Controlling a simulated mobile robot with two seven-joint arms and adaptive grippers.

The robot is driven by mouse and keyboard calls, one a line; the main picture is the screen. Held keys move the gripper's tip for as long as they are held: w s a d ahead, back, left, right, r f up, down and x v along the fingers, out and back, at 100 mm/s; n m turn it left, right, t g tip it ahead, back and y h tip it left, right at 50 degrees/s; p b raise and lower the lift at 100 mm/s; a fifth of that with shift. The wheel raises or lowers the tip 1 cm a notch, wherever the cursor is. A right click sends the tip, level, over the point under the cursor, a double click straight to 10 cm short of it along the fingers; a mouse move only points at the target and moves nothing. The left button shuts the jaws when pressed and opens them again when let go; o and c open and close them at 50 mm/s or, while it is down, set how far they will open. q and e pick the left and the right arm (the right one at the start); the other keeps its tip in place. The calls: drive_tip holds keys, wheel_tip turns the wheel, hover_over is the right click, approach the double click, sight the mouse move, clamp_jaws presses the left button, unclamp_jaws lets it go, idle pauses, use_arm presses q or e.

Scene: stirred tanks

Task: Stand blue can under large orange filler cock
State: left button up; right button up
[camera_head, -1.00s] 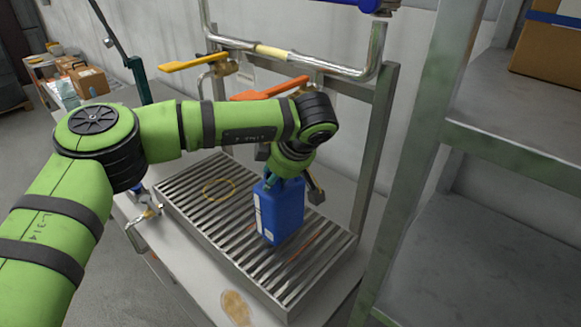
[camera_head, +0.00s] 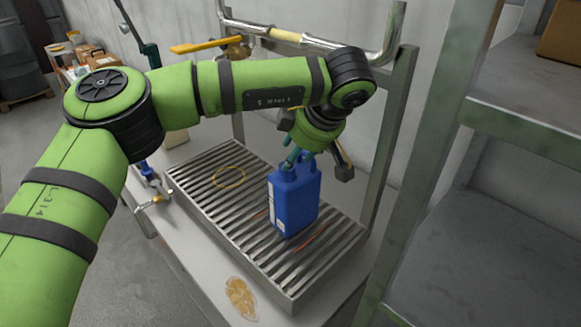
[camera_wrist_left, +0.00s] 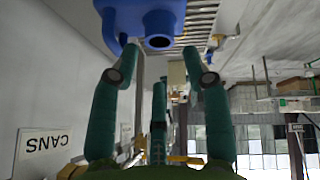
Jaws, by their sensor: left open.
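The blue can (camera_head: 294,205), with a white label on its side, stands upright on the slatted grate, over red-orange marks that show on both sides of it. My left gripper (camera_head: 297,158) is just above the can's top, by its handle. My right gripper is not seen.
The grate (camera_head: 205,190) has a yellow ring mark (camera_head: 229,177) on its left part. A metal shelf frame (camera_head: 440,130) stands close on the right. A brown stain (camera_head: 240,297) marks the bench front.

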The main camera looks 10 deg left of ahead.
use_arm(q)
drive_tip(key=b+v, duration=0.1)
drive_tip(key=v, duration=0.5)
drive_tip(key=shift+d+r+b, duration=0.2)
drive_tip(key=shift+r+b, duration=0.05)
drive_tip(key=shift+b, duration=0.05)
idle(0.9)
